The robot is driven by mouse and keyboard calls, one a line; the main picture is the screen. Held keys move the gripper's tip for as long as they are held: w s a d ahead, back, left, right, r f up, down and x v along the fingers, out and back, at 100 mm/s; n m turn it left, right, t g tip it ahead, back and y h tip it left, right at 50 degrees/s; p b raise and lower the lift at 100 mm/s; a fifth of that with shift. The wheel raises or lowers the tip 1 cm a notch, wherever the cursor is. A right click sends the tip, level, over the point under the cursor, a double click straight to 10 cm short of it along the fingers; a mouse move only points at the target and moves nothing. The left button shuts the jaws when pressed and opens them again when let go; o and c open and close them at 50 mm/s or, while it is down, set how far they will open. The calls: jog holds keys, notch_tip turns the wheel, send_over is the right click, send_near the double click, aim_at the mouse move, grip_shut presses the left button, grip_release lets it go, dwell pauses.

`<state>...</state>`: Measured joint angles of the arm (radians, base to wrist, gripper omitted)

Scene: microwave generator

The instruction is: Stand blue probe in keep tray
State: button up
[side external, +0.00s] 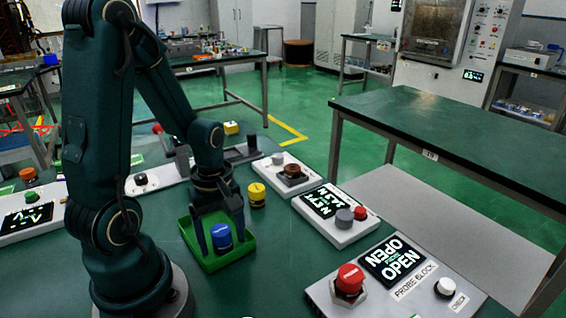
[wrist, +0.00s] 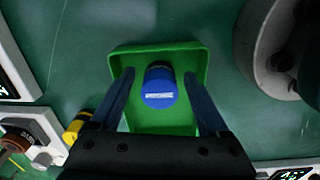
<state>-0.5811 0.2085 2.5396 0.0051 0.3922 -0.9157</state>
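The blue probe (side external: 221,237) is a short blue cylinder with a pale label on its top. It appears upright in the green keep tray (side external: 188,236), and its blue top with the label shows in the wrist view (wrist: 159,96). The keep tray's green rim and floor also show in the wrist view (wrist: 125,62). My gripper (side external: 221,232) points down over the tray. In the wrist view my gripper (wrist: 159,80) is open, with one finger on each side of the probe and a gap on both sides. The probe's base is partly hidden.
A yellow cylinder (side external: 257,194) stands just beyond the tray. Consoles with knobs lie to the right, including the probe block (side external: 410,284) with a red knob (side external: 350,279).

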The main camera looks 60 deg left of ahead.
aim_at(222, 232)
jog(key=shift+r, duration=0.1)
notch_tip(222, 232, up, 11)
jog(key=shift+r, duration=0.1)
jog(key=d+r+m+t, duration=0.3)
jog(key=d+m, duration=0.7)
jog(key=m, duration=0.7)
jog(key=t, duration=0.2)
jog(key=shift+s+r+t, duration=0.15)
jog(key=shift+r+t, duration=0.05)
jog(key=shift+t, duration=0.1)
jog(key=shift+a, duration=0.1)
jog(key=shift+c, duration=0.3)
